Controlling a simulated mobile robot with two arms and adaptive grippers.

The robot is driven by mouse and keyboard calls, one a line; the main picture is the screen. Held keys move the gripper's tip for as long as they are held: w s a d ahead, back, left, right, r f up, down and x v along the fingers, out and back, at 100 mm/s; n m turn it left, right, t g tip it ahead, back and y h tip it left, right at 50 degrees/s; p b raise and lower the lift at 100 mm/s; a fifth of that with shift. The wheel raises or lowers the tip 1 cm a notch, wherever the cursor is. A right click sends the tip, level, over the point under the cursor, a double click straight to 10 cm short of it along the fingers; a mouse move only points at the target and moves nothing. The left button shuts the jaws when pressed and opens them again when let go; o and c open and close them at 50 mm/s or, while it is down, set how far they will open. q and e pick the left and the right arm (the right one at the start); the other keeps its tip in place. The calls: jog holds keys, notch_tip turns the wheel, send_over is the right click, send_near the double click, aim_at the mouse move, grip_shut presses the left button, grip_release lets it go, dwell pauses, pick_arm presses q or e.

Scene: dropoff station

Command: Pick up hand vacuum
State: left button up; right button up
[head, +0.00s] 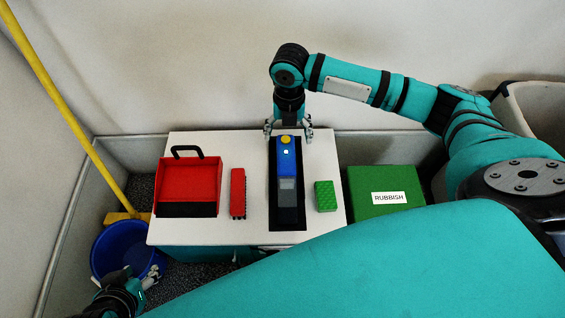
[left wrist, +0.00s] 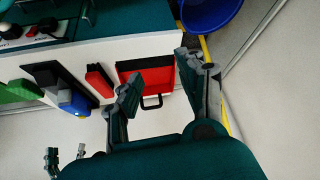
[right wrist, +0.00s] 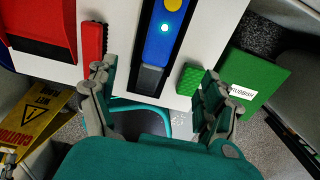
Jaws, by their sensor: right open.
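The hand vacuum (head: 287,160) is blue with a yellow round button and a grey lower part. It lies in a black holder (head: 287,218) in the middle of the white tabletop. It also shows in the left wrist view (left wrist: 76,103) and the right wrist view (right wrist: 160,45). My right gripper (head: 288,132) is open above the vacuum's far end, fingers to either side; contact cannot be told. In the right wrist view its fingers (right wrist: 155,85) are spread and empty. My left gripper (head: 143,278) is open and empty near the bucket; its spread fingers show in the left wrist view (left wrist: 158,70).
A red tray (head: 188,180) with a black handle and a red brush (head: 238,192) lie left of the vacuum. A green sponge (head: 325,196) lies right of it. A green rubbish box (head: 385,180) stands beside the table. A blue bucket (head: 122,247) and a yellow pole (head: 62,98) stand left.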

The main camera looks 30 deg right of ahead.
jog(key=b, duration=0.2)
send_near(286, 162)
jog(key=shift+d+f, duration=0.1)
pick_arm(q)
jog(key=w+d+r+t+h+b, duration=0.1)
jog(key=w+d+r+t+h, duration=0.25)
jog(key=w+r+t, duration=0.65)
pick_arm(e)
notch_tip(286, 162, down, 4)
jog(key=shift+f, duration=0.25)
jog(key=shift+f+b, duration=0.3)
jog(key=shift+f, duration=0.1)
notch_tip(286, 162, down, 5)
jog(key=shift+r+b, duration=0.15)
jog(key=shift+b, duration=1.05)
pick_arm(q)
notch_tip(286, 162, up, 12)
jog(key=d+t+h, duration=0.1)
jog(key=d+t, duration=0.1)
jog(key=t, duration=0.4)
jog(key=shift+d+m+h, duration=0.2)
jog(key=shift+m+h, duration=0.1)
jog(key=shift+h, duration=0.05)
jog(key=shift+r, duration=0.1)
jog(key=shift+w+f, duration=0.4)
jog(key=shift+w, duration=0.1)
